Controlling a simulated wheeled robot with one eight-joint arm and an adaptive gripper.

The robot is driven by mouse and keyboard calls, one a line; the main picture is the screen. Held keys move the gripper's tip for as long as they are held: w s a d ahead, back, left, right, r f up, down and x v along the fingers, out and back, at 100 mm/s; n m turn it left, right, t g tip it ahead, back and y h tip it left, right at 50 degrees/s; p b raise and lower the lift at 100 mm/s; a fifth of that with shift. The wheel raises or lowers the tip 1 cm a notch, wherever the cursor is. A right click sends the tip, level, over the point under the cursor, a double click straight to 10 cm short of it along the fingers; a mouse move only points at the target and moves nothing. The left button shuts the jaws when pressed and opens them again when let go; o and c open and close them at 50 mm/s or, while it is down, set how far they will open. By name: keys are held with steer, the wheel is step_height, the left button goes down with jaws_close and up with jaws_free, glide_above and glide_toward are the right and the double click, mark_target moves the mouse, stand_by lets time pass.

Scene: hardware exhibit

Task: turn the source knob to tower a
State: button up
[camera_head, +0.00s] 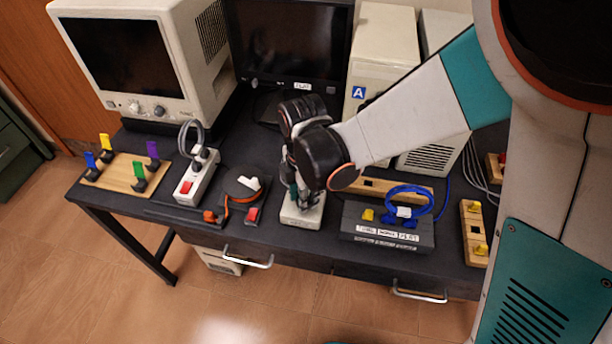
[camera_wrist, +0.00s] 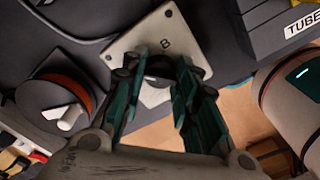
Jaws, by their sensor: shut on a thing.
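A pale box (camera_head: 302,213) stands near the front edge of the desk; in the wrist view its top plate (camera_wrist: 174,32) bears the letter B. On it is a small knob with a white pointer (camera_wrist: 152,95), taken as the source knob. My gripper (camera_head: 300,200) reaches down from above and is closed around this knob; its green-padded fingers (camera_wrist: 155,98) stand on either side of it. They hide much of the knob, so its exact heading is hard to tell. Tower A (camera_head: 386,45), a beige case with a blue A label, stands at the back.
A black round dial (camera_head: 243,183) with a white pointer sits left of the box. A dark switch box (camera_head: 385,232) with blue cable is close on the right. A power strip (camera_head: 196,178), CRT monitor (camera_head: 150,60) and peg board (camera_head: 118,176) stand left.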

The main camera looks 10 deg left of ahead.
steer(key=shift+n, duration=0.3)
stand_by(0.4)
steer(key=o, duration=1.1)
